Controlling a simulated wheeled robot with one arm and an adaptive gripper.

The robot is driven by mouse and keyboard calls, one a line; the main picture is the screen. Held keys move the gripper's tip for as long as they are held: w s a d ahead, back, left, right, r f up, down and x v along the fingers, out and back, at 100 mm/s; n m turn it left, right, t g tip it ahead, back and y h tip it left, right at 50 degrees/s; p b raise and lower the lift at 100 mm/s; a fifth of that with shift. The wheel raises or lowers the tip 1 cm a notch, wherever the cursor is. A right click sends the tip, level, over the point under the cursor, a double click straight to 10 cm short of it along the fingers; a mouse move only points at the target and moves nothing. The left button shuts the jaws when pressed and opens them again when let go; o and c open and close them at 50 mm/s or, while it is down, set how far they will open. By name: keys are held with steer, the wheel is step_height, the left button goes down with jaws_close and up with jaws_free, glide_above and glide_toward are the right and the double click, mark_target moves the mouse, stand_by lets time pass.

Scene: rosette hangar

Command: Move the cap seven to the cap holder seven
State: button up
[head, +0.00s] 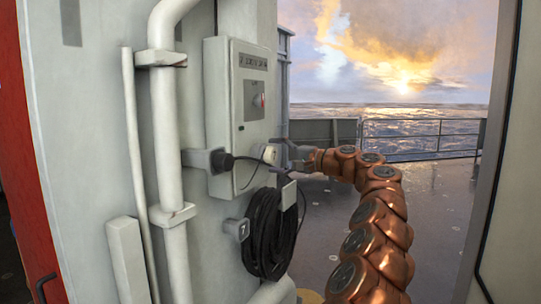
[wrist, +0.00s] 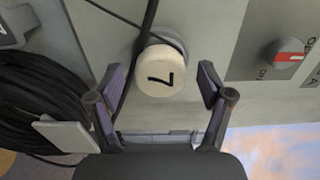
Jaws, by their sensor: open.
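Cap seven (wrist: 161,72) is a pale round cap with a dark 7 on its face. In the wrist view it lies between the two fingertips of my gripper (wrist: 163,84), which is open, with a gap visible on each side. In the head view the pale cap (head: 268,153) is at the right side of the grey control box, and my gripper (head: 290,156) is right beside it. A dark cord runs behind the cap in the wrist view.
The control box (head: 240,110) has a red switch (wrist: 289,57). A coil of black cable (head: 268,235) hangs below on the wall. White pipes (head: 165,130) run down the wall at left. Open deck (head: 440,215) with a railing (head: 420,135) lies to the right.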

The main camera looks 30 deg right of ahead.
steer(key=shift+c, duration=0.4)
jaws_close()
stand_by(0.4)
steer(key=shift+s+d, duration=0.1)
steer(key=shift+s, duration=0.05)
steer(key=shift+v, duration=2.8)
steer(key=shift+f, duration=0.1)
